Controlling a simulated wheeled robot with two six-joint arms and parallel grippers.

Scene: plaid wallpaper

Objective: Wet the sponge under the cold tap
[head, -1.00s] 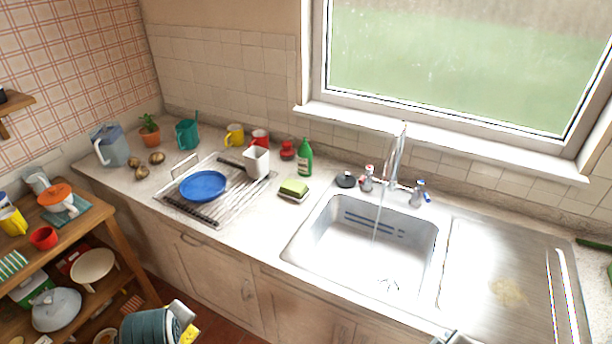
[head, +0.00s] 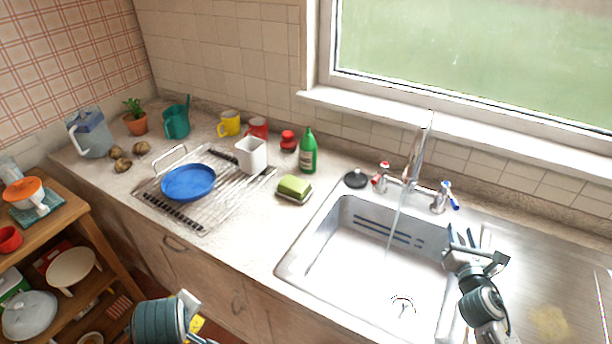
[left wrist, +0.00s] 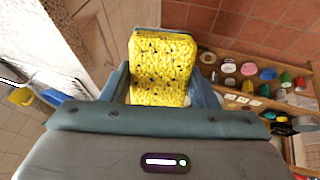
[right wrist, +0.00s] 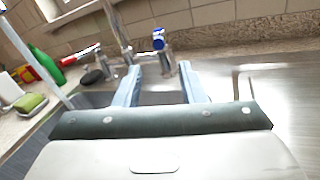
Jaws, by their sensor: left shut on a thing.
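A yellow sponge with dark pores (left wrist: 160,70) is held between the fingers of my left gripper (left wrist: 162,88). In the head view a small yellow part of the sponge (head: 196,325) shows beside my left gripper at the bottom, in front of the counter. The cold tap (head: 442,197) has a blue mark and stands right of the spout (head: 420,150); it also shows in the right wrist view (right wrist: 159,40). Water runs from the spout into the sink (head: 335,240). My right gripper (head: 475,243) is open and empty over the sink's right side, with the cold tap ahead of it.
The red-marked hot tap (head: 381,174) stands left of the spout, near a black plug (head: 356,179). A drying rack (head: 205,215) holds a blue plate (head: 188,182). The drainboard is mostly clear.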

